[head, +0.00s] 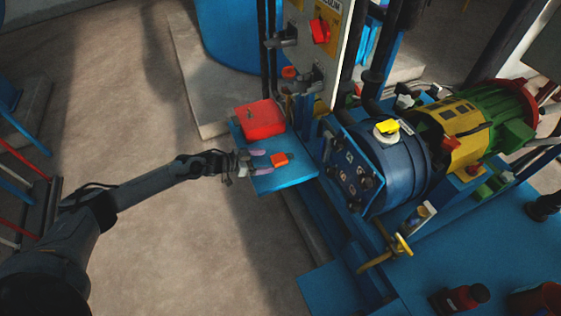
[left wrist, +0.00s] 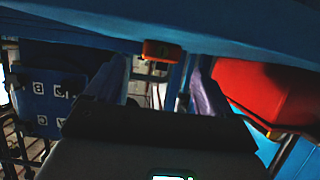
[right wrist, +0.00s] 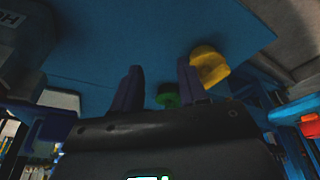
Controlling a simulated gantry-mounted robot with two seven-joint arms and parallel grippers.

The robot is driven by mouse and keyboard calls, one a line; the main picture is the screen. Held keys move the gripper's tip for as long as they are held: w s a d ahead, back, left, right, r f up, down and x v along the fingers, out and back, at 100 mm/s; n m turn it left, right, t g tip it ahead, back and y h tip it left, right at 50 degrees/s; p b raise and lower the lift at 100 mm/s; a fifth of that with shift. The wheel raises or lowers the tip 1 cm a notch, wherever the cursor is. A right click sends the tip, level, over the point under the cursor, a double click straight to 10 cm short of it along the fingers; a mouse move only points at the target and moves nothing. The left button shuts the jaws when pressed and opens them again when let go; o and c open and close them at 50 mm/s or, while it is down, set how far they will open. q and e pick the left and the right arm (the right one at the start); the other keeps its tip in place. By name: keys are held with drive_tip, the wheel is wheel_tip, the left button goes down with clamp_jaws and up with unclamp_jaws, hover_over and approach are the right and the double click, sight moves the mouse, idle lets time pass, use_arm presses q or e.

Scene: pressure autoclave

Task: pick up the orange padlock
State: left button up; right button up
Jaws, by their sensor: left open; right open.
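The orange padlock (head: 280,160) lies on a small blue shelf (head: 290,179) in the head view. My left gripper (head: 261,162) is open at the shelf, with its purple fingertips just left of the padlock. In the left wrist view the padlock (left wrist: 162,50) shows ahead, in line with the gap between the open fingers (left wrist: 160,88), with nothing held. Its shackle cannot be made out. My right gripper (right wrist: 158,85) is open and empty in the right wrist view, and it is not in the head view.
A red box (head: 260,119) sits on the shelf behind the padlock. A panel with a red switch (head: 320,31) stands behind, and a blue motor-like machine (head: 385,165) stands to the right. A yellow knob (right wrist: 208,66) and a green one (right wrist: 167,95) are near my right fingers.

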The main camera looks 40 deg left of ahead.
sight(276, 159)
use_arm(q)
drive_tip(key=shift+w+d+f+b, duration=0.2)
drive_tip(key=shift+w+f+b, duration=0.05)
drive_tip(key=shift+w+b, duration=0.15)
use_arm(e)
drive_tip(key=shift+s+f, duration=0.1)
drive_tip(key=shift+f, duration=0.4)
use_arm(q)
drive_tip(key=b+x, duration=0.2)
drive_tip(key=x, duration=0.1)
drive_tip(key=shift+w+r, duration=0.1)
use_arm(e)
wheel_tip(276, 159, down, 2)
use_arm(q)
drive_tip(key=shift+w+d, duration=0.35)
drive_tip(key=shift+w, duration=0.15)
use_arm(e)
drive_tip(key=shift+d+f, duration=0.1)
drive_tip(key=shift+f, duration=0.1)
use_arm(q)
drive_tip(key=c, duration=1.1)
use_arm(e)
drive_tip(key=shift+r, duration=0.1)
